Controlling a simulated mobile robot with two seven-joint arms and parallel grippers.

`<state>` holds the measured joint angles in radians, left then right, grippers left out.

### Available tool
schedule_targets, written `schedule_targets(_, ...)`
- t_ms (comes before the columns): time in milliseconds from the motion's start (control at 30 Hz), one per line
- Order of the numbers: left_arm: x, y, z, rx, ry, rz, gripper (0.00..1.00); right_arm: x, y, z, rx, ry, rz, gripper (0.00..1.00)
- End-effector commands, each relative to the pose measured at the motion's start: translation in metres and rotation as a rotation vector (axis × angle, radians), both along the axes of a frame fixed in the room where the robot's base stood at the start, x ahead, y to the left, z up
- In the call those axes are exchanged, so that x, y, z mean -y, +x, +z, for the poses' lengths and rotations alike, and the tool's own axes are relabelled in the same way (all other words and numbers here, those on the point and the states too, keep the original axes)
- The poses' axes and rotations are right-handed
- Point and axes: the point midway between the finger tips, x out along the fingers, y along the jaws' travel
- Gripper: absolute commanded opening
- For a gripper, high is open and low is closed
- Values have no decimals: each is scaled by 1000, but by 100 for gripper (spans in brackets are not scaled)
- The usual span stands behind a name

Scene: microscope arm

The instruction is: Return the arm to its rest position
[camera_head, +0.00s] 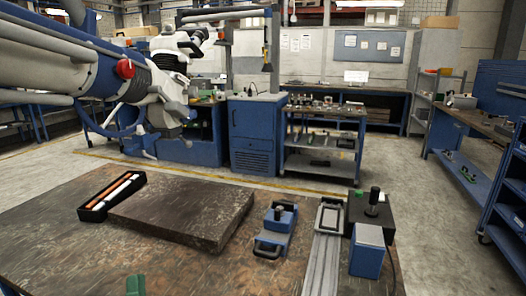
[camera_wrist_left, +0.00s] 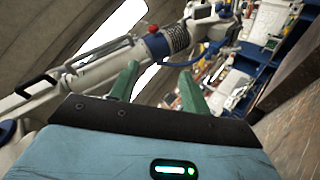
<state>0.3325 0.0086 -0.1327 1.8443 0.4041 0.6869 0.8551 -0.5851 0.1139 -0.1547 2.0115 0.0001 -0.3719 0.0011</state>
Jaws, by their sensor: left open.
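The microscope arm (camera_head: 85,70) comes in from the upper left in the head view, blue and white with a red knob. In the left wrist view the arm (camera_wrist_left: 110,60) crosses the upper left, beyond my fingers. My left gripper (camera_head: 135,286) shows only as a green fingertip at the bottom edge of the head view. In the left wrist view its two green fingers (camera_wrist_left: 158,88) are spread apart, with nothing between them. The arm is apart from my fingers. My right gripper is out of view.
The worn table (camera_head: 180,270) holds a black tray of rods (camera_head: 112,196), a dark slab (camera_head: 182,212), a blue clamp device (camera_head: 276,230), a metal rail (camera_head: 322,250) and a blue block (camera_head: 367,250). A cart (camera_head: 325,140) and benches stand beyond. The floor at right is partly clear.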

Motion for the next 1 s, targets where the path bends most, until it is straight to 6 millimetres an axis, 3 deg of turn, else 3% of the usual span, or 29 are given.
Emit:
schedule_targets(167,24,-28,-75,-387,319,33,47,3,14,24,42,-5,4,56)
schedule_targets(267,35,-55,-121,-585,512,29,47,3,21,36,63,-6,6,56)
schedule_targets(467,46,-137,-206,-941,926,-37,47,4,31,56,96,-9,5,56)
schedule_targets(600,46,-209,-251,-1134,1206,-127,47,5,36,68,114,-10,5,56)
schedule_targets(700,43,-252,-272,-1227,1359,-192,47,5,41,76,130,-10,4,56)
schedule_targets(800,40,-282,-283,-1282,1463,-243,47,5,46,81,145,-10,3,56)
schedule_targets(1000,38,-304,-292,-1319,1536,-284,47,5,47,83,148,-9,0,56)
